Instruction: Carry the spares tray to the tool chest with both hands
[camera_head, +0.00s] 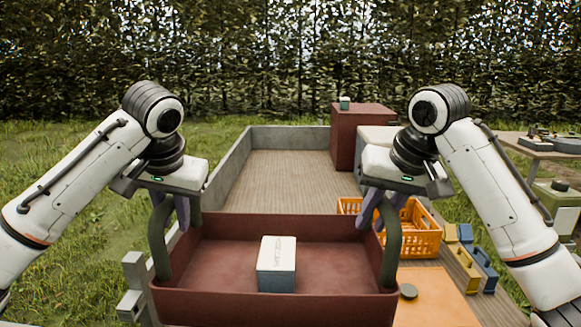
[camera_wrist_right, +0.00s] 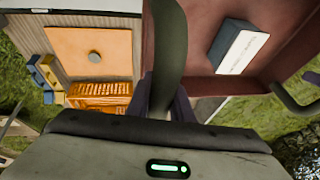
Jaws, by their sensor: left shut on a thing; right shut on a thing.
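The spares tray (camera_head: 335,308) is a dark red open tray with a dark green upright handle at each end. A box (camera_head: 277,265) with a white lettered top and blue-grey sides lies in it; it also shows in the right wrist view (camera_wrist_right: 238,48). My left gripper (camera_head: 181,212) is shut on the left handle (camera_head: 158,240). My right gripper (camera_head: 371,210) is shut on the right handle (camera_head: 392,245), which crosses the right wrist view (camera_wrist_right: 170,55). The tray looks level; its underside is hidden. A dark red chest (camera_head: 347,138), perhaps the tool chest, stands at the back.
A wooden bed (camera_head: 285,175) with grey side walls lies beyond the tray, its middle bare. An orange crate (camera_head: 428,240), yellow and blue items (camera_head: 485,268) and an orange mat (camera_head: 440,302) with a round disc (camera_head: 408,291) are right. A table (camera_head: 535,147) stands far right.

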